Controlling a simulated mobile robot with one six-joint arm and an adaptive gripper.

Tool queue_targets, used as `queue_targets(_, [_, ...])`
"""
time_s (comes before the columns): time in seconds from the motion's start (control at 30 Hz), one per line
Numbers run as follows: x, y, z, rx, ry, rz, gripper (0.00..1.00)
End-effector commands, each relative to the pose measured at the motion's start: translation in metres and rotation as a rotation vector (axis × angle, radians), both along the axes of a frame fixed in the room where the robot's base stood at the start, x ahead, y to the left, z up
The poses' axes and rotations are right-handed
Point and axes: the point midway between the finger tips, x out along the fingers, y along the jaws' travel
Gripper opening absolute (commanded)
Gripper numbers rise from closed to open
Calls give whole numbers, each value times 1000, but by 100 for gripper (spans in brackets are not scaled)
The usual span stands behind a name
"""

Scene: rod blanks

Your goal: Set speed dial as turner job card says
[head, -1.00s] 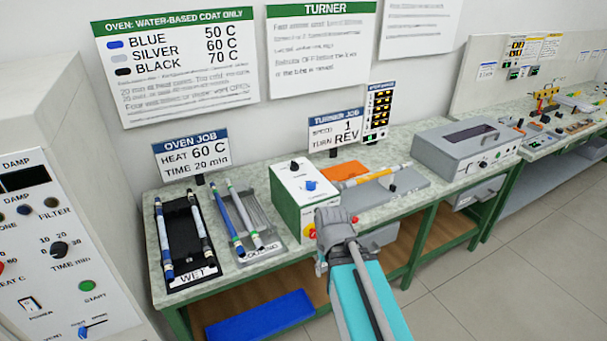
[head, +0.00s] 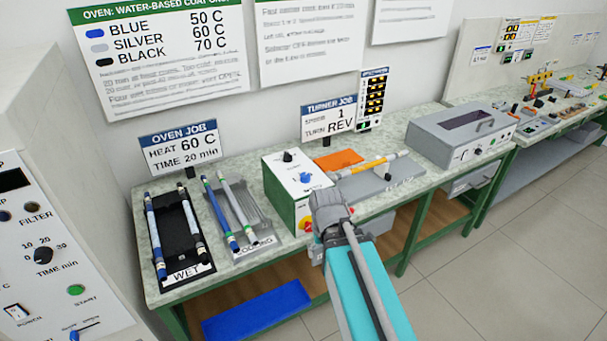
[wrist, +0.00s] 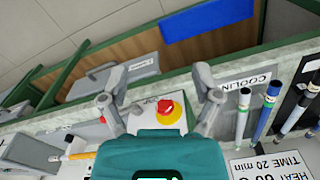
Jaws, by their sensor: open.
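The turner job card (head: 328,121) reads speed 1, turn REV. The turner's control box (head: 280,195) is green with a white face. A black dial (head: 287,156) sits high on the face and a blue knob (head: 305,177) lower; their lettering is too small to read. My gripper (head: 327,200) is in front of the box's lower right and partly covers it. In the wrist view, my gripper (wrist: 157,92) is open and empty, its fingers on either side of a red knob on a yellow disc (wrist: 170,110). The dials are out of that view.
A wet rack (head: 180,262) and a cooling rack (head: 238,226) with rods lie left of the box. The turner bed (head: 382,183) with a yellow rod is to its right, then a grey oven-like box (head: 455,148). A blue mat (head: 256,312) lies below the bench.

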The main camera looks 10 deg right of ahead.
Motion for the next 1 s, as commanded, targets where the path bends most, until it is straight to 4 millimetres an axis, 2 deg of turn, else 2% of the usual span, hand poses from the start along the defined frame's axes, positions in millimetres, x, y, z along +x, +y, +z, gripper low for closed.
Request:
queue_targets(0.17, [26, -5, 20, 0, 0, -72, 86])
queue_targets(0.27, [48, -6, 36, 0, 0, -140, 86])
queue_targets(0.8, [208, -5, 144, 1, -1, -676, 86])
queue_targets(1.0, [258, -4, 175, 1, -1, -853, 86])
